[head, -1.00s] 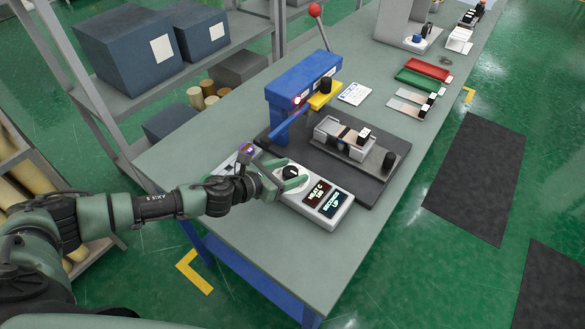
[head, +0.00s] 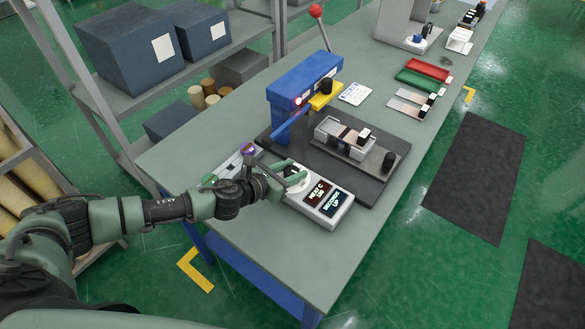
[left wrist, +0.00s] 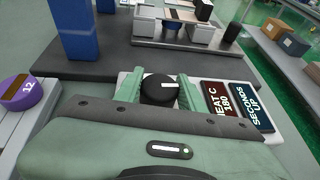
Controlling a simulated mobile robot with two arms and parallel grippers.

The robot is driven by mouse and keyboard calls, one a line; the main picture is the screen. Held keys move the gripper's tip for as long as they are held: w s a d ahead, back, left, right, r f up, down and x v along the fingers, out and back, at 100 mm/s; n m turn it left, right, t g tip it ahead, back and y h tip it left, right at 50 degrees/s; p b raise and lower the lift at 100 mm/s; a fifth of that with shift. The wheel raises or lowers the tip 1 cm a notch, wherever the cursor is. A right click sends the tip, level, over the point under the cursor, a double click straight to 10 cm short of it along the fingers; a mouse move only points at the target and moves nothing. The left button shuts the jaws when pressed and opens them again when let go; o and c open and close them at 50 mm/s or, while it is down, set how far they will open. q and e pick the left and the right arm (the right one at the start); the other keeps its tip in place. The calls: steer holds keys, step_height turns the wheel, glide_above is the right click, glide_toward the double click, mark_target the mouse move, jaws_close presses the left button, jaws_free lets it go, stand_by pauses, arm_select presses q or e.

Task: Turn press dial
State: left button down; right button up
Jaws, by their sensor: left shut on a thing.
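The press dial (left wrist: 159,88) is a round black knob with a white pointer mark, on a light control box (head: 339,210). In the left wrist view it sits between the two green fingers of my left gripper (left wrist: 158,86), which is shut on it. In the head view my left gripper (head: 294,179) covers most of the dial. The blue press (head: 303,82) stands behind the box. My right gripper is not in view.
A purple-topped knob marked 12 (left wrist: 22,91) is left of the box. A dark base plate (head: 372,182) carries a metal fixture (head: 343,137). Red (head: 428,69) and green (head: 417,80) trays lie farther back. A shelf with dark boxes (head: 131,45) stands at the left.

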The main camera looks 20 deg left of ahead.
arm_select(q)
steer(key=shift+r+n+t+y+p, duration=0.2)
steer(key=shift+n+t+y+p, duration=0.2)
steer(key=shift+n+y+p, duration=1.45)
steer(key=shift+n+y, duration=0.05)
steer(key=shift+y, duration=0.2)
steer(key=n+y+p, duration=0.1)
steer(key=n+y, duration=0.1)
steer(key=shift+f+t+y, duration=0.1)
steer(key=shift+t+y, duration=0.2)
steer(key=shift+a+n+y+p, duration=0.15)
steer(key=shift+n+y+p, duration=0.2)
steer(key=shift+n+y, duration=0.65)
steer(key=c, duration=0.9)
jaws_free()
steer(key=shift+o, duration=0.2)
